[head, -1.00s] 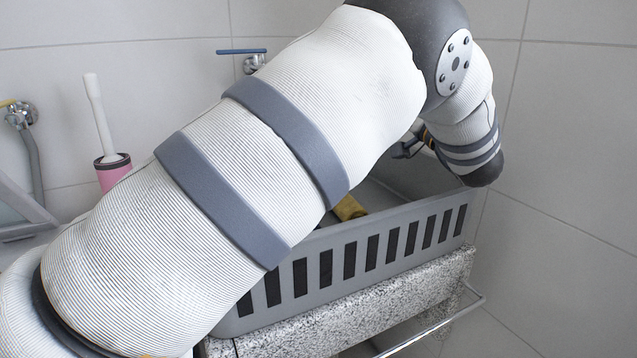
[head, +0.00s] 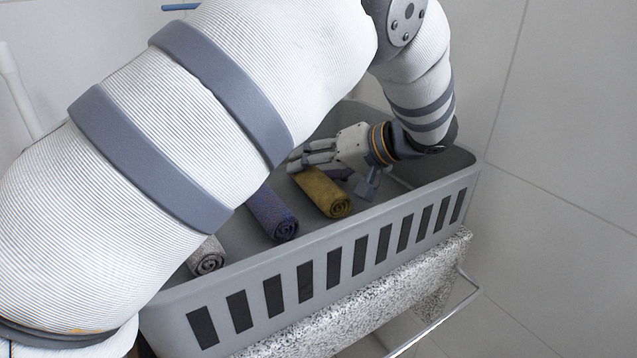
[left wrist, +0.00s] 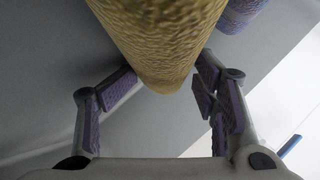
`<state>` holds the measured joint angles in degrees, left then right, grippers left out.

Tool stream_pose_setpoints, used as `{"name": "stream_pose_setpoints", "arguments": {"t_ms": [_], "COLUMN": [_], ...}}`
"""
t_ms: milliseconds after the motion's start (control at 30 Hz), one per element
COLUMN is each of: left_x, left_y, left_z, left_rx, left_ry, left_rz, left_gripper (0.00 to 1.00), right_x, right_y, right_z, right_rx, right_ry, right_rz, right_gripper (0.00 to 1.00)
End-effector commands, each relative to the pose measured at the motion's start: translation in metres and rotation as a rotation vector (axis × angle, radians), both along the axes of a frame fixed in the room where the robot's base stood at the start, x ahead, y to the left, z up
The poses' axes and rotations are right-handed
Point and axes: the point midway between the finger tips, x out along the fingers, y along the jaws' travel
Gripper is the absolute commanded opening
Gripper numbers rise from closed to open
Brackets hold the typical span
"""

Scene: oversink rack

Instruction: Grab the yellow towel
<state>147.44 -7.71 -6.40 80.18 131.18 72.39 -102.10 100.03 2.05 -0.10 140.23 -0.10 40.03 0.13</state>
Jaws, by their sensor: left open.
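The yellow towel (head: 324,194) lies rolled up in the grey basket, its spiral end facing the basket's front wall. In the left wrist view the towel (left wrist: 160,38) fills the top middle, between and beyond the fingers. My left gripper (head: 328,168) is inside the basket, just over and behind the yellow towel. It is open, with one finger on each side of the towel's near end in the left wrist view (left wrist: 167,92). I cannot tell whether the fingers touch it. My right gripper is out of view.
The grey slotted basket (head: 316,246) stands on a speckled stone ledge (head: 345,318) with a metal rail (head: 440,322). A purple-blue rolled towel (head: 272,213) lies left of the yellow one, and a grey rolled towel (head: 206,258) farther left. My left arm hides the basket's left part.

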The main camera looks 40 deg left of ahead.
Motion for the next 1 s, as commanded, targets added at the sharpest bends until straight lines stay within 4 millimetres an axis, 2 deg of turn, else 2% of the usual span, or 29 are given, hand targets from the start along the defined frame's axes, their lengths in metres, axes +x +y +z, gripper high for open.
{"name": "stream_pose_setpoints", "arguments": {"t_ms": [100, 200, 233, 467, 867, 900, 933, 1000], "left_x": [-0.001, -0.001, -0.001, -0.001, 0.000, 0.000, 0.000, 0.000], "left_y": [0.000, 0.000, 0.000, 0.000, -0.001, -0.001, -0.001, -0.001], "left_z": [-0.002, -0.002, -0.002, -0.003, -0.003, 0.000, 0.003, 0.014], "left_rx": [-0.002, -0.002, -0.002, -0.003, -0.006, -0.006, -0.007, -0.007], "left_ry": [0.005, 0.005, 0.005, 0.004, 0.004, 0.004, 0.004, 0.001], "left_rz": [0.002, 0.002, 0.002, 0.002, 0.001, 0.001, 0.000, -0.001], "left_gripper": [0.52, 0.30, 0.26, 0.21, 0.20, 0.15, 0.14, 0.02], "right_x": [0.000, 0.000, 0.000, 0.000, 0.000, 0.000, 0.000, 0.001], "right_y": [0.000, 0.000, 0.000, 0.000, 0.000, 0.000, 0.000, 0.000], "right_z": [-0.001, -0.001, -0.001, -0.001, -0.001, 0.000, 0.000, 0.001], "right_rx": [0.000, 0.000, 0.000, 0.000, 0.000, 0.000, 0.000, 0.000], "right_ry": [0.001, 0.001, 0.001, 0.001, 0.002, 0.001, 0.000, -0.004], "right_rz": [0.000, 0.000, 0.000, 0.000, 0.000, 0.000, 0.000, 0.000], "right_gripper": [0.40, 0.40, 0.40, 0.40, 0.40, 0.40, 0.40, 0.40]}}
